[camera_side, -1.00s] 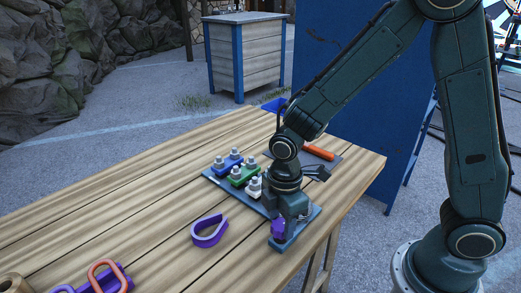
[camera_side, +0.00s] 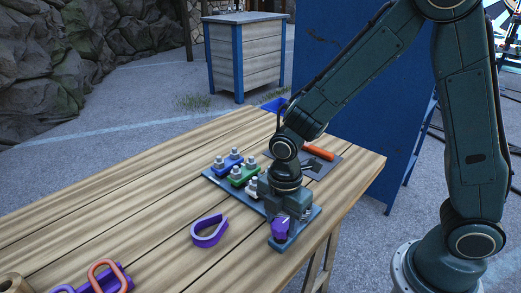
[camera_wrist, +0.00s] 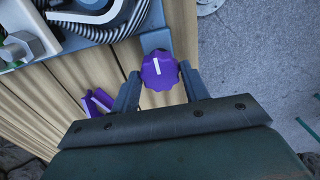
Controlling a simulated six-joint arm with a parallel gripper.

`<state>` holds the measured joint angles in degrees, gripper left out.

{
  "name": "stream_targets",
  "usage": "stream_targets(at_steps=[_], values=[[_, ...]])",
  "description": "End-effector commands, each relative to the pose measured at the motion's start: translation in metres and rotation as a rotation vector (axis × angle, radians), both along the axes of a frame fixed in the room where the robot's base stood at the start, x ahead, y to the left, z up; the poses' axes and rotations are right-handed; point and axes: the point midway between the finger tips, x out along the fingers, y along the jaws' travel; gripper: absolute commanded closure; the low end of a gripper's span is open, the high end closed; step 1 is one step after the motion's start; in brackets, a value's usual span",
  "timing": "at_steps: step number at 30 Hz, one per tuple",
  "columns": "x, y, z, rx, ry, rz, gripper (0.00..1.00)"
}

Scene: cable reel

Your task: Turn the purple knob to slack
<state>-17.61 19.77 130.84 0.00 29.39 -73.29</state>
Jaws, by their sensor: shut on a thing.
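The purple knob (camera_side: 280,228) stands at the front end of a blue-grey base plate (camera_side: 283,245) on the wooden table. In the wrist view the knob (camera_wrist: 160,72) is scalloped, with a white pointer line running nearly straight up the picture, leaning slightly. My gripper (camera_side: 284,214) points down at the knob in the side view. Its two fingers stand on either side of the knob in the wrist view, and it is shut on it. In the side view the knob is partly hidden by the gripper. Markings around the knob cannot be read.
Blue (camera_side: 227,161), green (camera_side: 243,174) and white (camera_side: 253,190) blocks with bolts stand on the plate close behind my gripper. An orange-handled tool (camera_side: 318,152) lies behind. The table's right edge is close.

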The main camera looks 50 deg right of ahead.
Motion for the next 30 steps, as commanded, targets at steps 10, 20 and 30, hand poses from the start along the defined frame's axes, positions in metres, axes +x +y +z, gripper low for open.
stream_targets(at_steps=[10,20,30], values=[[0.0,0.0,0.0,0.0,0.0,0.0,0.34],[0.001,0.0,0.006,0.001,-0.003,0.0,0.34],[0.001,0.0,0.041,0.002,-0.005,0.0,0.34]])
